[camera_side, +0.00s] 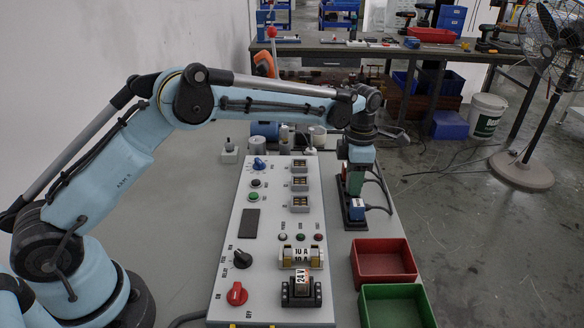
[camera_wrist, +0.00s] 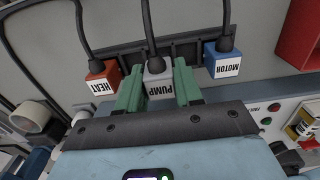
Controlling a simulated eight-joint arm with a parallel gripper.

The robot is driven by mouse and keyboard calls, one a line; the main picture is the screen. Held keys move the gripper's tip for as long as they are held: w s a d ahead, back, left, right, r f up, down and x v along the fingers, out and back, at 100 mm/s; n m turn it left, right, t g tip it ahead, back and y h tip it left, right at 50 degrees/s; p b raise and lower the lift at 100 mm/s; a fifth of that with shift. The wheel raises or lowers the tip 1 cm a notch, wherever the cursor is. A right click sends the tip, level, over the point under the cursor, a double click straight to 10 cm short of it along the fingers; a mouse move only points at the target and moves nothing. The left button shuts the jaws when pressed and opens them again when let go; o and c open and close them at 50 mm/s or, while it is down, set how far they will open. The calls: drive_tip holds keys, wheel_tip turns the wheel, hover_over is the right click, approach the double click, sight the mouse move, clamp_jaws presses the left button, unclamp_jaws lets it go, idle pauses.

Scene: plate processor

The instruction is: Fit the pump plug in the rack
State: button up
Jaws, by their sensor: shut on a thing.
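The grey pump plug (camera_wrist: 157,80), labelled PUMP with a black cable from its top, sits between the two green fingers of my gripper (camera_wrist: 158,88) in the wrist view. My gripper (camera_side: 355,181) is shut on it, low over the black rack (camera_side: 347,218) in the side view. The fingers and arm hide the plug there. The rack (camera_wrist: 187,52) also shows behind the plugs in the wrist view. I cannot tell whether the pump plug is seated in its slot or just above it.
The red HEAT plug (camera_wrist: 102,78) and the blue MOTOR plug (camera_wrist: 222,62) flank the pump plug closely. A control panel (camera_side: 267,225) lies left of the rack. Red (camera_side: 384,262) and green (camera_side: 396,306) bins stand nearer the camera. Black cables arch over the plugs.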

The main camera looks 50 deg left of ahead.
drive_tip(key=shift+f, duration=0.95)
idle(0.6)
drive_tip(key=o, duration=1.2)
drive_tip(key=shift+r, duration=0.1)
